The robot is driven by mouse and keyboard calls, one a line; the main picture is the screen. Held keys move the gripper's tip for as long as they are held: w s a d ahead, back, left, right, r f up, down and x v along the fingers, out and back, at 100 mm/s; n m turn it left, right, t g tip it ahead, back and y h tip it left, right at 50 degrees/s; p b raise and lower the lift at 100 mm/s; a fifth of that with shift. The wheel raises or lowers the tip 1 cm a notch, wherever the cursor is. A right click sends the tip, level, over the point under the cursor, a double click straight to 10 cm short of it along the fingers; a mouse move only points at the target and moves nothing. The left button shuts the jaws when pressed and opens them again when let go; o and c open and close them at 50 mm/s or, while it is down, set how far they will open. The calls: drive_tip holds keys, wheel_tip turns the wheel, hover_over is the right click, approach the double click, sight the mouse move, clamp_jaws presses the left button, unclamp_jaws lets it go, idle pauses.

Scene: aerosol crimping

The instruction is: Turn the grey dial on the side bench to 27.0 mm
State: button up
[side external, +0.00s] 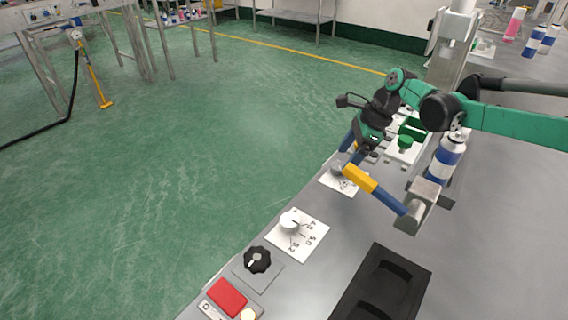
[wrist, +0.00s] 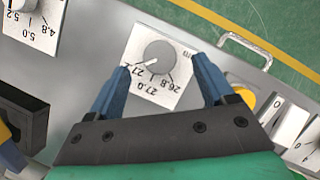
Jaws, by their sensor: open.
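The grey dial (wrist: 160,54) is a round knob on a white plate (wrist: 183,92), seen in the wrist view. The labels 26.8 and 27.0 are readable; a third, starting with 27, is partly hidden by a fingertip. The knob's white pointer line slants to the lower left, toward that third label rather than the 27.0 mark. My gripper (wrist: 163,65) is open, its two blue fingers on either side of the dial; contact cannot be told. In the side view the dial (side external: 337,170) is partly visible below my gripper (side external: 352,150).
A yellow and blue lever (side external: 372,186) stands close to my gripper, with a blue and white can (side external: 446,158) beyond. A white dial (side external: 290,221), black knob (side external: 257,260) and red button (side external: 228,296) line the bench edge. A metal handle (wrist: 246,44) is near the dial.

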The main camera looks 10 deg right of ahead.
drive_tip(key=shift+x, duration=0.95)
clamp_jaws()
drive_tip(key=shift+w+n+g, duration=0.1)
drive_tip(key=shift+n+g, duration=0.5)
drive_tip(key=shift+n, duration=0.9)
unclamp_jaws()
drive_tip(key=shift+v, duration=2.8)
